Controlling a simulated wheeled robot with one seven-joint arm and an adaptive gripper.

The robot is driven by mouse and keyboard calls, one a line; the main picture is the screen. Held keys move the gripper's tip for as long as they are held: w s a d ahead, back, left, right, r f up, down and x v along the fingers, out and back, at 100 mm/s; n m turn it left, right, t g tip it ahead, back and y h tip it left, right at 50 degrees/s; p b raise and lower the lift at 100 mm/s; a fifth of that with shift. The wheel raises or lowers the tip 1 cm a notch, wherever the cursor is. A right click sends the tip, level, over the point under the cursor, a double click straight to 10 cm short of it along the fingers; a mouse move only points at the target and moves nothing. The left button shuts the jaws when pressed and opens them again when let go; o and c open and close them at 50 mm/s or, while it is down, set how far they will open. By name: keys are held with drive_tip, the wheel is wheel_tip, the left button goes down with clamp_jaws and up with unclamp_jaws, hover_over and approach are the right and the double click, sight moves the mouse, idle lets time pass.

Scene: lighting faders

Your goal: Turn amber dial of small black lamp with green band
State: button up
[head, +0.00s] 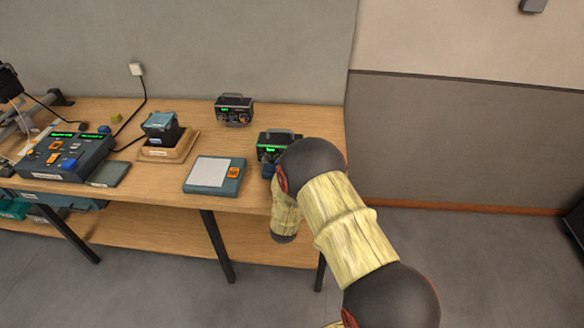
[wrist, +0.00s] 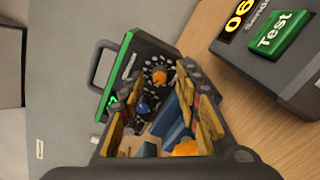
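The small black lamp with the green band (head: 279,143) stands near the right end of the bench in the head view, partly hidden behind my arm. In the wrist view its green band (wrist: 119,76) runs along the left edge of its face. Its amber dial (wrist: 159,76) sits in a ring of pale marks, with a blue knob (wrist: 146,106) nearby. My gripper (wrist: 153,100) faces this panel with its fingers apart, the amber dial just past the fingertips. I cannot tell whether a finger touches the dial. The head view does not show the fingers clearly.
A second small black lamp (head: 234,109) stands farther back. A flat teal device (head: 214,176) lies to the left. A dark unit with a green Test button (wrist: 279,46) is at the wrist view's upper right. A console (head: 66,154) is at the far left.

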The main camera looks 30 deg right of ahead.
drive_tip(key=v, duration=1.1)
drive_tip(key=shift+s+a, duration=0.25)
drive_tip(key=shift+s, duration=0.05)
